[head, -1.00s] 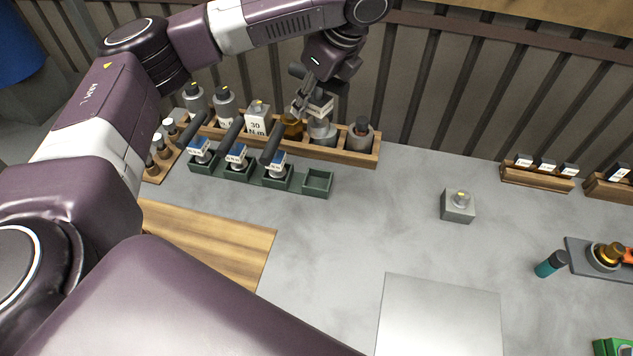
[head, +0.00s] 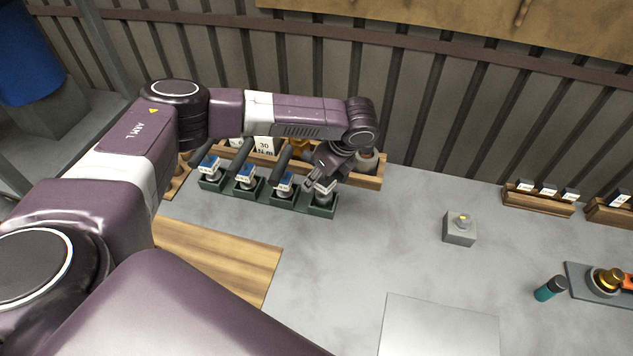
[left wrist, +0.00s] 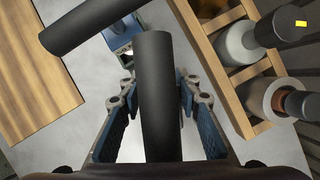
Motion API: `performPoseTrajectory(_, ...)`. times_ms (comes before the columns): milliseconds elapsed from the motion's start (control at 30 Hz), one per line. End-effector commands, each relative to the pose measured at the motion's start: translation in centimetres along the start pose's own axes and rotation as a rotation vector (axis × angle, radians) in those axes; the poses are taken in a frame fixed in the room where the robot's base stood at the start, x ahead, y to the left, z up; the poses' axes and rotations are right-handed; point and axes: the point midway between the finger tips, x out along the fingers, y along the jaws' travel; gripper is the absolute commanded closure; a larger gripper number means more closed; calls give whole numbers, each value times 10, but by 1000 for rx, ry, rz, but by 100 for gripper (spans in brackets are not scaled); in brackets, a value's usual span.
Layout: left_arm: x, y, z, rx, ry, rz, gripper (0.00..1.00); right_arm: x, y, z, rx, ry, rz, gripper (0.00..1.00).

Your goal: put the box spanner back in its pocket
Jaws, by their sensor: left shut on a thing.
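The box spanner (head: 325,187) has a pale label block and a silver lower part, and a black handle that shows in the left wrist view (left wrist: 157,90). My left gripper (head: 317,175) is shut on it, with the handle between the blue-padded fingers (left wrist: 160,115). The spanner's lower end is at the rightmost green pocket (head: 331,213), inside or just above its rim; I cannot tell if it touches the bottom. Much of the spanner is hidden by my gripper in the head view. My right gripper is not in view.
Three black-handled tools with blue labels (head: 285,182) stand in the other green pockets, close on the left. A wooden rack (head: 366,181) with several containers stands just behind. A grey block (head: 459,230) stands to the right. The bench between is clear.

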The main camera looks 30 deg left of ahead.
Motion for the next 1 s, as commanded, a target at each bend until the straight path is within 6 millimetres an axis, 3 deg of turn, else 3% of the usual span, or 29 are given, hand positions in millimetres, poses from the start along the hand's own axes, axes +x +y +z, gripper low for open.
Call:
performPoseTrajectory(200, 22, -1, -9, -2, 0, 0, 100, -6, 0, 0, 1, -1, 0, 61)
performPoseTrajectory(567, 25, -1, -11, -1, 0, 0, 100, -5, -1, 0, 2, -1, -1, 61)
performPoseTrajectory(600, 27, 0, -12, 0, 0, 1, 68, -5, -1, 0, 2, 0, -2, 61)
performPoseTrajectory(767, 27, 0, -11, 0, 0, 1, 52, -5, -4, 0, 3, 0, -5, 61)
performPoseTrajectory(1000, 26, 0, -11, -1, 0, 1, 52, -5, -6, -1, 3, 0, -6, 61)
